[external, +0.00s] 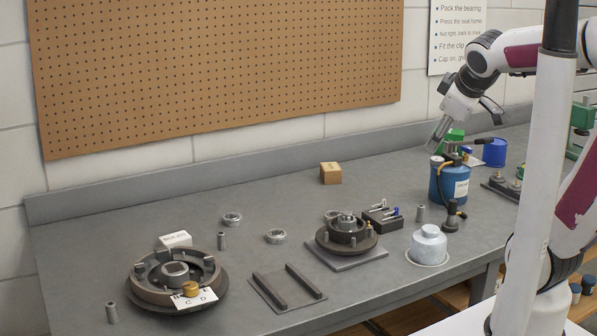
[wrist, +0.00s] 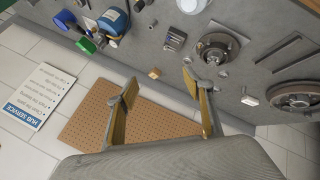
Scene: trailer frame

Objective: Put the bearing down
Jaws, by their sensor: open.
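My gripper (external: 438,138) is at the upper right in the external view, raised above the back of the bench near the wall. In the wrist view its two fingers (wrist: 159,84) are spread wide with nothing between them. Ring-shaped metal bearings lie flat on the bench: one ring (external: 232,219) at the left and another ring (external: 276,236) nearer the middle. A third ring (external: 332,214) is partly hidden behind the hub (external: 345,236). My gripper is far from all of them and touches none. I cannot tell which ring is the task's bearing.
A brake drum assembly (external: 150,292) with a lettered card sits at the front left. A two-rail plate (external: 269,292), a white domed cap (external: 429,243) and a blue canister (external: 447,185) stand on the bench. A small cardboard box (external: 330,173) is at the back. A pegboard (external: 220,70) covers the wall.

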